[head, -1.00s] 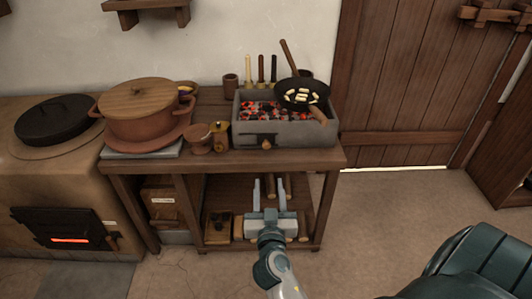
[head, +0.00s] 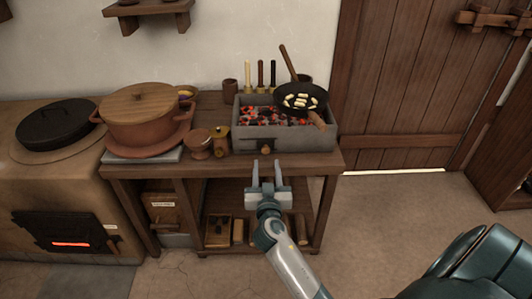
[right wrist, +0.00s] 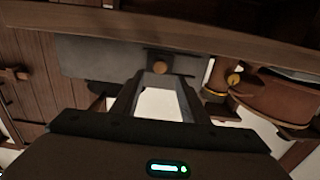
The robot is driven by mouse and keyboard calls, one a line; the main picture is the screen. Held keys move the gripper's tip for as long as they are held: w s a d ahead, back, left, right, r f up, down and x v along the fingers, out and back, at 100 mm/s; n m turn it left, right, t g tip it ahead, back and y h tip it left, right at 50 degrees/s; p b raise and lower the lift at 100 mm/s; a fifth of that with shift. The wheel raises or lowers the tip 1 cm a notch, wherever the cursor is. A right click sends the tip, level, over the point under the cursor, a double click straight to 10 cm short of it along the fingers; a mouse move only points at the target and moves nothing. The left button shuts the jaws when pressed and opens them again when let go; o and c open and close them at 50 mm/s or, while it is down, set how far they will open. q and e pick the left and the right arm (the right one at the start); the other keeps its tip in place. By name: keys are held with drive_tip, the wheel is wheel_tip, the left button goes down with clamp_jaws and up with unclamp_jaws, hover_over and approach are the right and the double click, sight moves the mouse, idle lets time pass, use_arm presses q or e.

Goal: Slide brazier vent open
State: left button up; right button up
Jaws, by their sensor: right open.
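The grey brazier (head: 310,140) stands on the wooden bench, full of glowing coals. On its front face is a small dark vent plate (head: 253,143) with a round wooden knob (head: 267,146). I cannot tell how far the vent is open. In the right wrist view the brazier (right wrist: 95,60) is upside down, with the knob (right wrist: 160,65) just beyond my fingertips. My right gripper (head: 267,168) is open and empty, just in front of and below the vent. It also shows in the right wrist view (right wrist: 161,82), its fingers either side of the knob's line, apart from it. My left gripper is out of view.
A goblet (head: 199,143) and a yellow-topped mill (head: 219,140) stand close left. The bench's front edge (head: 312,161) lies below the vent. Open floor is at right.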

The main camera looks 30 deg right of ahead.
sight(265, 152)
drive_tip(key=x, duration=0.7)
clamp_jaws()
drive_tip(key=shift+a+f, duration=0.1)
